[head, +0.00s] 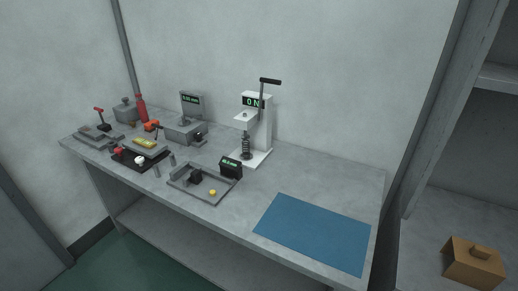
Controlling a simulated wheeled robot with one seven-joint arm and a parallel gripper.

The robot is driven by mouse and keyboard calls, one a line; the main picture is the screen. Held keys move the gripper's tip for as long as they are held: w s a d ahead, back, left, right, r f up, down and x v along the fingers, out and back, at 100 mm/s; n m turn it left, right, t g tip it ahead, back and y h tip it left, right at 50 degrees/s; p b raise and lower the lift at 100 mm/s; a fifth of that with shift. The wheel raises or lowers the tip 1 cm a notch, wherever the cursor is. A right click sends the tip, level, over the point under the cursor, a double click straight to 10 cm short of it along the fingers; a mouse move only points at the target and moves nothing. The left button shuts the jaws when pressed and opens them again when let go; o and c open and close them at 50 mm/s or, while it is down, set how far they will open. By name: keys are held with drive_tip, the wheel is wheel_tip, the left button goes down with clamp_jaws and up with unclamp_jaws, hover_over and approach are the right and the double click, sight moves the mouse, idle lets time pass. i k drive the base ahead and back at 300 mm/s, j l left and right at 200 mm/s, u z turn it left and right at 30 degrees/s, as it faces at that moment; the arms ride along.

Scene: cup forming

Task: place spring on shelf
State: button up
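A dark coil spring (246,148) stands upright in the white press (262,125) at the back middle of the workbench. It sits on the press base, under the press head, whose display reads 0 N. Whether the head touches the spring is too small to tell. A shelf unit (495,82) stands at the right, with an upper board and a lower surface (430,225). A lower shelf (180,227) also runs under the bench. My gripper is not in view.
A blue mat (315,232) lies empty at the bench's right front. A grey tray fixture (190,193) with a display (231,168) stands left of it. Several instruments crowd the left end.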

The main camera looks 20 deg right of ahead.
sight(243, 144)
drive_tip(key=z, duration=0.4)
drive_tip(key=i+j+z, duration=0.1)
drive_tip(key=z, duration=0.3)
drive_tip(key=j+z, duration=0.2)
drive_tip(key=z, duration=0.2)
drive_tip(key=i+j+z, duration=0.2)
drive_tip(key=j+z, duration=0.25)
drive_tip(key=j, duration=0.5)
drive_tip(key=j+z, duration=0.45)
drive_tip(key=j, duration=1.4)
